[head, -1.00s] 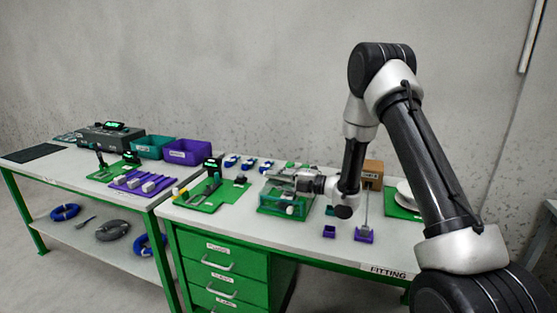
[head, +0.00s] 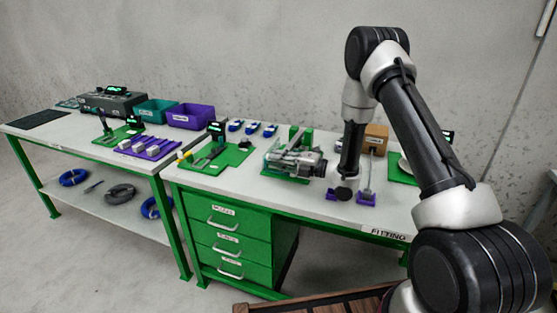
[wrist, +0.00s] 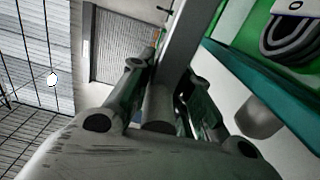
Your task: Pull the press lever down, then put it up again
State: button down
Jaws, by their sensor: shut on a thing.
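The press stands on the right bench, with a green base (head: 287,177) and a green upright (head: 306,138). In the wrist view a long grey bar, which looks like the press lever (wrist: 187,40), runs between the two fingers of my gripper (wrist: 165,85). The fingers are shut on it. The lever's far end is out of the wrist view, and its exact angle is hard to tell in the head view.
Purple holders (head: 365,199) stand right of the press, close under my wrist. A cardboard box (head: 376,138) is behind them. A green mat with a tool fixture (head: 230,157) lies left of the press. A brown slatted wooden thing (head: 310,302) is at the bottom.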

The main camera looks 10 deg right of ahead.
jog(key=c, duration=1.3)
grip_release()
jog(key=shift+s, duration=0.1)
jog(key=v, duration=1.2)
jog(key=shift+c, duration=0.6)
